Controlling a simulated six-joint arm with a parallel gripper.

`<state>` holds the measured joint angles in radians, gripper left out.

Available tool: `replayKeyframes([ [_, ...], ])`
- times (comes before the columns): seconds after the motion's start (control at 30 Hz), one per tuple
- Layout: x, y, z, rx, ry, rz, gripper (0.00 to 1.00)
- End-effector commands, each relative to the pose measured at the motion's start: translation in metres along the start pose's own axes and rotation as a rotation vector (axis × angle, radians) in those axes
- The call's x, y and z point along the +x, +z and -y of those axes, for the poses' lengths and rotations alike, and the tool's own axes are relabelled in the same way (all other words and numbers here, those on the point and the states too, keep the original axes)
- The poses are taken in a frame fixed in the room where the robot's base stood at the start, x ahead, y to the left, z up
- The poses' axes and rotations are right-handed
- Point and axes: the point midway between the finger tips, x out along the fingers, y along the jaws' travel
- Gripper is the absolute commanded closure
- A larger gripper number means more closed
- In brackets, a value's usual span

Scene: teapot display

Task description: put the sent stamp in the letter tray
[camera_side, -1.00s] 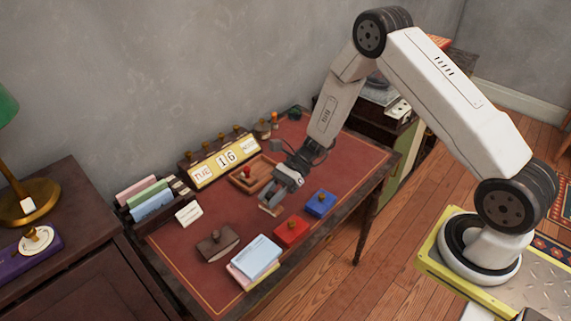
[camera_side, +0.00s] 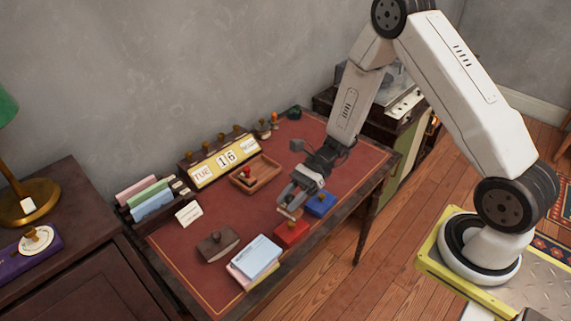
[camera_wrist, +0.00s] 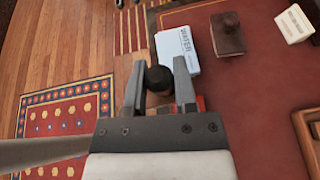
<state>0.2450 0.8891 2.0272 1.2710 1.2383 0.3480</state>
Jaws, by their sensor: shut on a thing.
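My gripper (camera_side: 290,205) is shut on a stamp (camera_wrist: 158,79) with a round dark knob, which shows between the two fingers in the wrist view. In the side view the held stamp is mostly hidden by the fingers, near the red ink pad (camera_side: 291,233). Its label cannot be read, so I cannot tell whether it is the sent stamp. A shallow wooden tray (camera_side: 268,182) lies behind the gripper on the desk, with a red-knobbed stamp (camera_side: 247,173) in it. At the desk's left end stands a dark holder (camera_side: 130,214) with pink, green and blue letters.
A blue pad (camera_side: 321,203) lies right of the red one. A stack of pale blue, pink and yellow papers (camera_side: 256,255) and a brown blotter (camera_side: 217,245) lie at the front left. A calendar rack (camera_side: 208,172) stands at the back.

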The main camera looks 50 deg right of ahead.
Motion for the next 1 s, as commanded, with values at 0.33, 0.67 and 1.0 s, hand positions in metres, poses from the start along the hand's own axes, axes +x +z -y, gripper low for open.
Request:
replayKeyframes([
  [0.33, 0.000, 0.000, 0.001, 0.002, -0.006, 0.001, 1.00],
  [0.67, -0.005, 0.003, 0.021, 0.042, -0.139, 0.024, 1.00],
  [1.0, -0.027, 0.004, 0.063, 0.145, -0.436, 0.067, 1.00],
])
